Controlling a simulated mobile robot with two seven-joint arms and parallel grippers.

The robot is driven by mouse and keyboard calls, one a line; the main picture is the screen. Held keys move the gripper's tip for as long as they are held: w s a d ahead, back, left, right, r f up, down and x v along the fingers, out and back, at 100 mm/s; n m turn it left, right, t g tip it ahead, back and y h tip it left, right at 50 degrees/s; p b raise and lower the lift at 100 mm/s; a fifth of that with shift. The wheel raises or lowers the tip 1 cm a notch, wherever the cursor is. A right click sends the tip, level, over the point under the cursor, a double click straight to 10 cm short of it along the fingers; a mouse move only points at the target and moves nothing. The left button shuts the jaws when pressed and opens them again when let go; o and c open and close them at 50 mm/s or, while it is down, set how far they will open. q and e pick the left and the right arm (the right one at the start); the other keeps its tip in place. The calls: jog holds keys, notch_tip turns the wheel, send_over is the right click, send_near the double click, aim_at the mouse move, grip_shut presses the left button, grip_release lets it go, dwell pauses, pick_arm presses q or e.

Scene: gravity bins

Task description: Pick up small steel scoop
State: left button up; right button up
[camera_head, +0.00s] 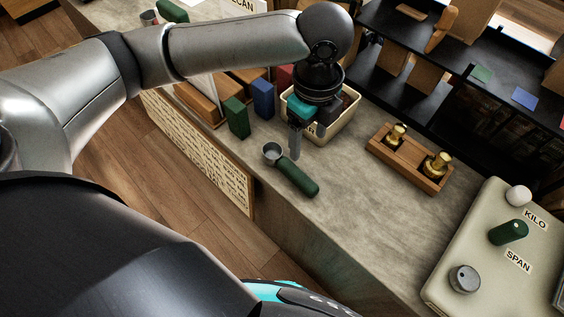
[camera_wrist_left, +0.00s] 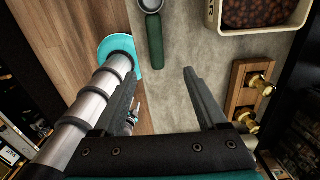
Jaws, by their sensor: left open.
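The small steel scoop (camera_head: 298,177) lies on the grey counter near its front edge, with a round steel bowl and a dark green handle. It also shows at the top of the left wrist view (camera_wrist_left: 155,40), its bowl partly cut off by the frame edge. My left gripper (camera_head: 295,150) points down above the counter, just beyond the scoop and beside its bowl in the head view. In the left wrist view my left gripper (camera_wrist_left: 162,75) is open with nothing between its fingers, and the handle's end is ahead of the gap. My right gripper is not in view.
A cream bin (camera_head: 349,127) of dark beans stands behind my gripper. Green (camera_head: 236,118) and blue (camera_head: 263,98) blocks stand to the left. A wooden holder (camera_head: 408,167) with brass weights is right, near a cream scale (camera_head: 480,277). Counter between scoop and holder is clear.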

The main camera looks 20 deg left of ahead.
pick_arm(q)
jog(key=b, duration=0.1)
send_near(301, 176)
jog(key=f, duration=0.5)
jog(key=shift+w+d+f, duration=0.1)
jog(key=shift+w+f, duration=0.05)
jog(key=shift+w, duration=0.1)
jog(key=shift+s+f+b, duration=0.15)
jog(key=shift+f+b, duration=0.05)
jog(key=shift+f, duration=1.15)
jog(key=shift+s+f+b, duration=0.15)
jog(key=shift+f+b, duration=0.05)
jog(key=shift+f, duration=1.15)
jog(key=shift+c, duration=0.2)
grip_shut()
jog(key=shift+r, duration=0.1)
